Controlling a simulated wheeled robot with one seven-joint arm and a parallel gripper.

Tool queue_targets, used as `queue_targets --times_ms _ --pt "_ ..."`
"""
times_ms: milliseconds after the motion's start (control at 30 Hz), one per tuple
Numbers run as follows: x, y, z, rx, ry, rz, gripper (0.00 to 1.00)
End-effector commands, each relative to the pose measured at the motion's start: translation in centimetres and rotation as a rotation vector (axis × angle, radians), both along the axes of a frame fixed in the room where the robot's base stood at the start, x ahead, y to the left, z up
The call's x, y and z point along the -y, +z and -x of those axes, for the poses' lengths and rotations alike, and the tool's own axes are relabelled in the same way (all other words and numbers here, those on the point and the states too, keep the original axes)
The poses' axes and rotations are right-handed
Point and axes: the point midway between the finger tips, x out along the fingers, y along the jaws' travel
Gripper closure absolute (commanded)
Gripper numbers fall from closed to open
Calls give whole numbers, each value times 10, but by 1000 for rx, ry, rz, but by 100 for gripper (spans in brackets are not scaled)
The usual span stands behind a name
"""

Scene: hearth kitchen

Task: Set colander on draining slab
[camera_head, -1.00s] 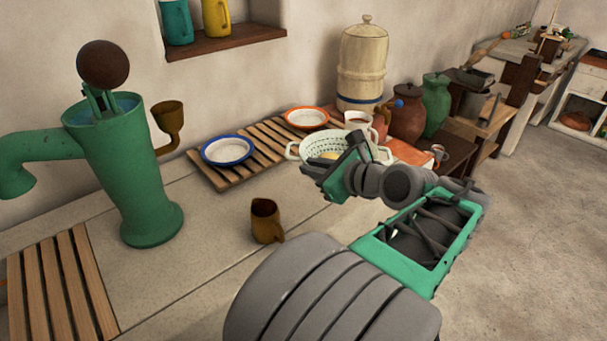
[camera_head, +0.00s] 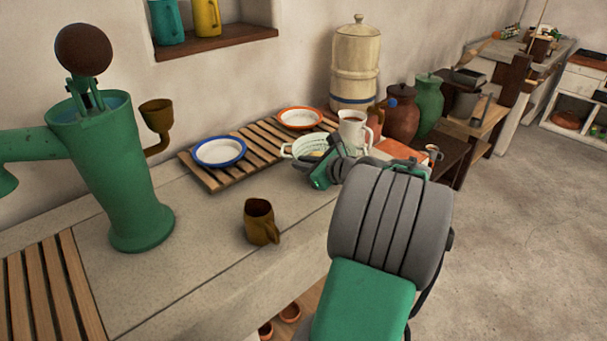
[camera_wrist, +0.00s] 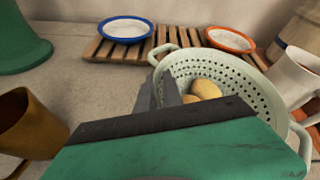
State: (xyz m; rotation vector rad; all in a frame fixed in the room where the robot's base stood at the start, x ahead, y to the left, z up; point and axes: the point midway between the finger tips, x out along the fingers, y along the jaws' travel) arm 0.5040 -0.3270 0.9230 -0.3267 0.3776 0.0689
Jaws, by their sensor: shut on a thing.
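The pale colander (camera_head: 303,148) with punched holes and two loop handles is at the right end of the counter, just right of a slatted wooden rack (camera_head: 205,177). In the wrist view the colander (camera_wrist: 240,76) looks roughly level and holds a few tan, egg-shaped items (camera_wrist: 203,88). My gripper (camera_head: 318,172) is at its near side, shut on its rim; the fingers (camera_wrist: 162,92) show there in the wrist view. My arm hides part of the colander. I cannot tell whether its base touches the counter. No slab distinct from the stone counter (camera_head: 180,250) and racks is clear.
A blue-rimmed plate (camera_head: 220,152) and an orange-rimmed plate (camera_head: 299,118) sit on the rack. A white pitcher (camera_head: 352,133) stands close right of the colander. A brown mug (camera_head: 261,222) and green pump (camera_head: 115,175) stand left. Another slatted rack (camera_head: 50,290) is front left.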

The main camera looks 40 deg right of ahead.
Motion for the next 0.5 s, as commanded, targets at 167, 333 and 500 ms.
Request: queue_targets --times_ms 167,333,500 --pt "0 -27 1 1 0 -1 100" --pt "0 -26 1 0 0 -1 100" --pt "-1 -29 2 -2 -1 -3 83"
